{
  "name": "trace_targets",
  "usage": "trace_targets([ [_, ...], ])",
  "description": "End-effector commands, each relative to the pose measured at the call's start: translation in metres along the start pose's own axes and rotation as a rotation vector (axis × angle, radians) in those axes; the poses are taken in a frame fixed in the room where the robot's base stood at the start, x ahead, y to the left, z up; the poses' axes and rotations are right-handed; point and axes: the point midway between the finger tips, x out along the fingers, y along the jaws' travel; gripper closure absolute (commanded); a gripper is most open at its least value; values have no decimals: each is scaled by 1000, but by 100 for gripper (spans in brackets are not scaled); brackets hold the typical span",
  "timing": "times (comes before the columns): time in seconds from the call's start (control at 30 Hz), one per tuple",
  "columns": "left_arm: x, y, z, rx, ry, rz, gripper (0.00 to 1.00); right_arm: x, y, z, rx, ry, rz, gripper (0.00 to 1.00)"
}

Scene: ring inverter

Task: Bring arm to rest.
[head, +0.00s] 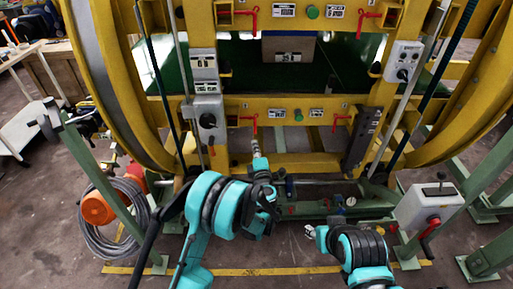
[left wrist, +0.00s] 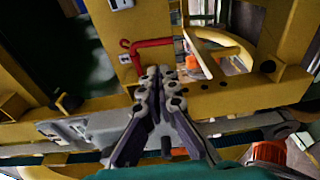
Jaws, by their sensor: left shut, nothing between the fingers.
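My left arm reaches up from the bottom of the head view. Its gripper (head: 255,146) is just below the lower left red handle (head: 249,121) on the yellow beam. In the left wrist view the two fingers (left wrist: 158,78) are together with nothing between them. Their tips point at the yellow frame just below the red handle (left wrist: 148,43); whether they touch it I cannot tell. My right gripper (head: 310,231) is low and right of the middle, in front of the machine's base. It is too small to show whether its fingers are apart.
The yellow ring inverter frame (head: 315,102) fills the middle, with more red handles. A grey control box (head: 430,205) on a green stand is at the right. Floor is clear in front.

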Motion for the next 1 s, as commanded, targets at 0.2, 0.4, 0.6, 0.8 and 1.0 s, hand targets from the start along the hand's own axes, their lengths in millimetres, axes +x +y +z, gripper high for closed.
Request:
trace_targets([
  [0.2, 0, 0, 0, 0, 0, 0, 100, 0, 0, 0, 0, 0, 0, 60],
  [0.4, 0, 41, 0, 66, -50, 39, 100, 0, 0, 0, 0, 0, 0, 60],
  [0.6, -18, 139, -1, 304, -217, 119, 100, 0, 0, 0, 0, 0, 0, 60],
  [0.8, -65, 195, -13, 595, -395, 123, 100, 0, 0, 0, 0, 0, 0, 60],
  [1.0, -132, 200, -46, 893, -556, 32, 100, 0, 0, 0, 0, 0, 0, 60],
])
